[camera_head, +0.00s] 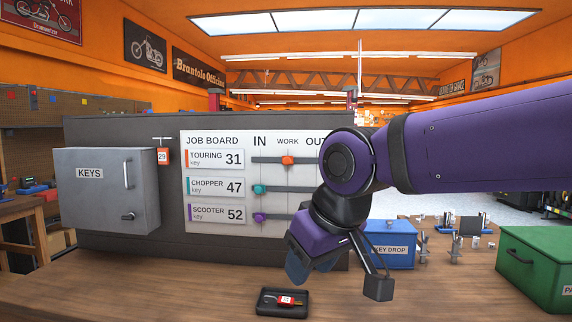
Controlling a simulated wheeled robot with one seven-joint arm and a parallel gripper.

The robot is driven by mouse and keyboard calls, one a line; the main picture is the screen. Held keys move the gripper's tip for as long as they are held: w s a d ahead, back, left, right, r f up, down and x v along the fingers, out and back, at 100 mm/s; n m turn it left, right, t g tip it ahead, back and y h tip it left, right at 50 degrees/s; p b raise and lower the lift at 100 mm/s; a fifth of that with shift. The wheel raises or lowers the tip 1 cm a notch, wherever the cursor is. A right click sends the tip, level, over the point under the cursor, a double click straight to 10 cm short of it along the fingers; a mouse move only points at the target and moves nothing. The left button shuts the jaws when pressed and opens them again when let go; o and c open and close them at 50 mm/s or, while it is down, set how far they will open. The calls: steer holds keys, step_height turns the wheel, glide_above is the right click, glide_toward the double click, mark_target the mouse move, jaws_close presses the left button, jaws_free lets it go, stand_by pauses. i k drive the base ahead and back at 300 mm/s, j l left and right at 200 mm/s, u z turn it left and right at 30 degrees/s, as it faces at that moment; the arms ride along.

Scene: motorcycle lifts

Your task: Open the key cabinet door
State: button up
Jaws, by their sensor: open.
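The grey key cabinet (92,208), labelled KEYS, is at the left on the dark back panel. Its door looks shut. A vertical bar handle (127,175) is near the door's right edge, with a small lock or latch (128,217) below it. My gripper (337,280) hangs right of centre over the bench, well to the right of the cabinet and touching nothing. Its fingers are apart and empty. My purple arm reaches in from the right and hides part of the job board.
The job board (213,216) with sliders stands beside the cabinet. A tag numbered 29 (163,156) hangs between them. A black tray (270,309) with a red-tagged key (286,300) lies on the bench (150,290). A blue KEY DROP box (396,251) and green box (543,262) stand right.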

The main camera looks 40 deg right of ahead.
mark_target(95, 187)
steer(key=i+j, duration=0.3)
steer(key=i+j+z, duration=0.1)
steer(key=i+j, duration=0.25)
steer(key=i+j+z, duration=0.1)
steer(key=i+j, duration=0.2)
steer(key=j, duration=0.2)
steer(key=i+j, duration=0.25)
steer(key=j, duration=0.2)
steer(key=i+j+z, duration=0.1)
steer(key=i+j, duration=0.2)
steer(key=j, duration=0.15)
steer(key=i+j, duration=0.25)
steer(key=j, duration=0.2)
steer(key=i+l+z, duration=0.05)
